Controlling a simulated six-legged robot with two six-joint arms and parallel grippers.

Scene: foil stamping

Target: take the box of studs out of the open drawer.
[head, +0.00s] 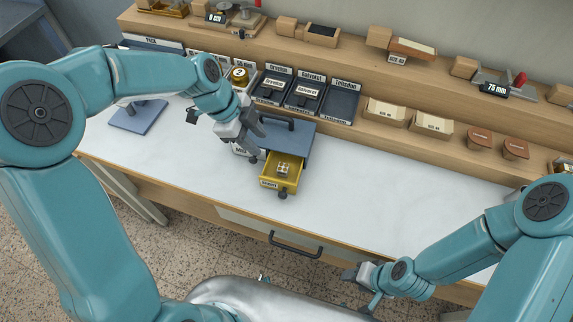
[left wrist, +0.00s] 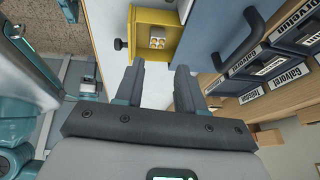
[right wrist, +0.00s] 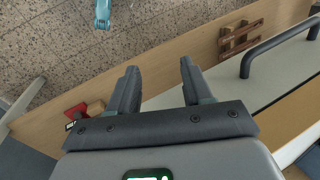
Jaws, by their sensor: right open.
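The box of studs (head: 284,168) is a small pale block with round tops, inside the open yellow drawer (head: 277,184). The drawer sticks out of a blue-grey cabinet (head: 294,137) with a dark top handle. In the left wrist view the box (left wrist: 157,39) and the drawer (left wrist: 148,16) show beyond the fingers. My left gripper (head: 258,146) is open and empty, above and left of the drawer; its fingers (left wrist: 157,75) are apart in the left wrist view. My right gripper (head: 355,277) is open and empty, low in front of the bench; its fingers (right wrist: 157,75) are apart.
Labelled dark trays (head: 305,92) stand behind the cabinet, with a gold-lidded jar (head: 239,75) at their left. A wooden shelf (head: 360,61) with small boxes runs along the back. The white bench top (head: 390,180) is clear to the right. A bench drawer handle (head: 296,245) is below.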

